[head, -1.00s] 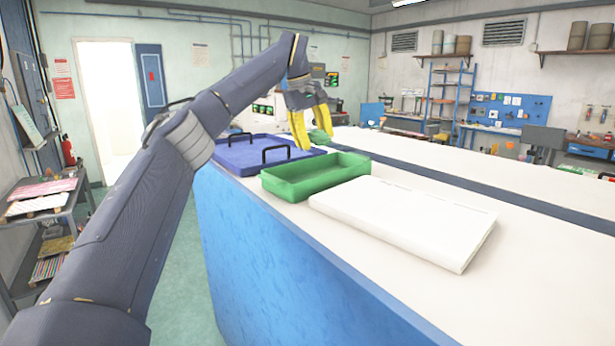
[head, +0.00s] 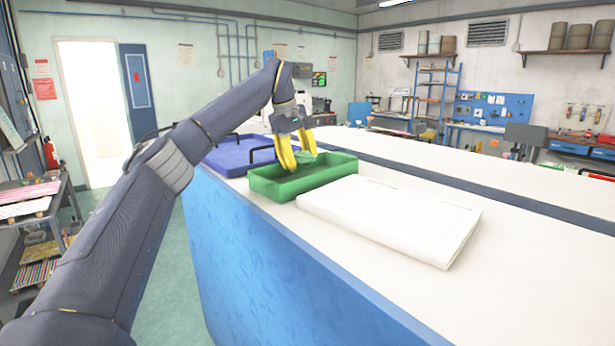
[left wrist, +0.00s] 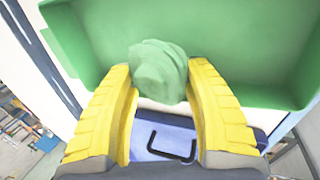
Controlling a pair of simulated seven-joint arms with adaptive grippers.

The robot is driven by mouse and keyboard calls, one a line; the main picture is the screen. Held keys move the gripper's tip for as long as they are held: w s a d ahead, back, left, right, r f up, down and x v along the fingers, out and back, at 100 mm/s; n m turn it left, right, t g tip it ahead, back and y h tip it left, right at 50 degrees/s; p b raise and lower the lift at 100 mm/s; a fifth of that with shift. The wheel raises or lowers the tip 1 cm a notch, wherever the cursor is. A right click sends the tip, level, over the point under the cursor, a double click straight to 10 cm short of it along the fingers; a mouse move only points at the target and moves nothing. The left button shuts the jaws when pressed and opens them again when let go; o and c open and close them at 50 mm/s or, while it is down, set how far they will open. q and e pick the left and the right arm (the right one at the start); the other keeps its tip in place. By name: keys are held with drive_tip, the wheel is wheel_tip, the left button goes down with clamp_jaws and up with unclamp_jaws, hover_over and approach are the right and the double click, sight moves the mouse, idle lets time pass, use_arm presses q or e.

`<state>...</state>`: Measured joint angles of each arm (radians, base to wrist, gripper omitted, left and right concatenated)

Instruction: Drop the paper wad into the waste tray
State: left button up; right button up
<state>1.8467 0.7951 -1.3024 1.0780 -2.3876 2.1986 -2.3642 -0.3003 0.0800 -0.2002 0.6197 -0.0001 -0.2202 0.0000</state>
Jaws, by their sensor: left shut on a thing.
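The paper wad (left wrist: 159,72) is a crumpled green lump. In the left wrist view it sits between the yellow fingertips of my left gripper (left wrist: 163,82), which is shut on it. The tray also shows in the left wrist view (left wrist: 90,40), behind the wad. I cannot tell whether the wad touches the tray. My right gripper is out of view.
A blue tray (head: 228,158) with black handles lies left of the green tray. A white flat slab (head: 390,217) lies to its right on the white tabletop (head: 480,220). The table's blue side (head: 260,270) drops off toward me. The tabletop farther right is clear.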

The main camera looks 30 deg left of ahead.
use_arm(q)
drive_tip(key=o, duration=1.1)
drive_tip(key=v, duration=1.2)
